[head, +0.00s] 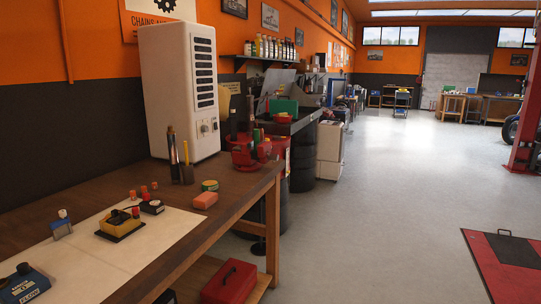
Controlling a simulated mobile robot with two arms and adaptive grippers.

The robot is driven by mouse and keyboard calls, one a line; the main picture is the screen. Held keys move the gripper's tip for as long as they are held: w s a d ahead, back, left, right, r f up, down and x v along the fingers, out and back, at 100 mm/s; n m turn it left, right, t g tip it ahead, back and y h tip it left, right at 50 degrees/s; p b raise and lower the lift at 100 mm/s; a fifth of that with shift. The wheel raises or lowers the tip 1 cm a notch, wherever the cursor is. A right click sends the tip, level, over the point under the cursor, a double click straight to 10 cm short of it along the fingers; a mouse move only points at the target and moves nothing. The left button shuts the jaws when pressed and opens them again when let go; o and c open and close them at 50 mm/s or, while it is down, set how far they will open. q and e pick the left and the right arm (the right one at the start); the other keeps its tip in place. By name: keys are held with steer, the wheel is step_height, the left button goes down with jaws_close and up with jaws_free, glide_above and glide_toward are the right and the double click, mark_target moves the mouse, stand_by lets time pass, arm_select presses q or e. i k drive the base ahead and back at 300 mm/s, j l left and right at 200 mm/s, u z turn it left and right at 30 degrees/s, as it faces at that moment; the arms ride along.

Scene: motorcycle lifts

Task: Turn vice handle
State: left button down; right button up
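Neither of my grippers shows in the head view.
A white cabinet (183,90) stands on the bench against the wall. An orange block (204,201), a green-sided tin (210,185), a yellow-black device (121,224) and a blue box (25,284) lie nearer. A red toolbox (230,281) sits below.

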mark_target(273, 157)
steer(key=i+l, duration=0.1)
steer(key=i, duration=0.35)
steer(key=i+u, duration=0.15)
steer(key=i, duration=0.3)
steer(key=i+l, duration=0.2)
steer(key=i, duration=0.25)
steer(key=i+l+u, duration=0.1)
steer(key=i, duration=0.35)
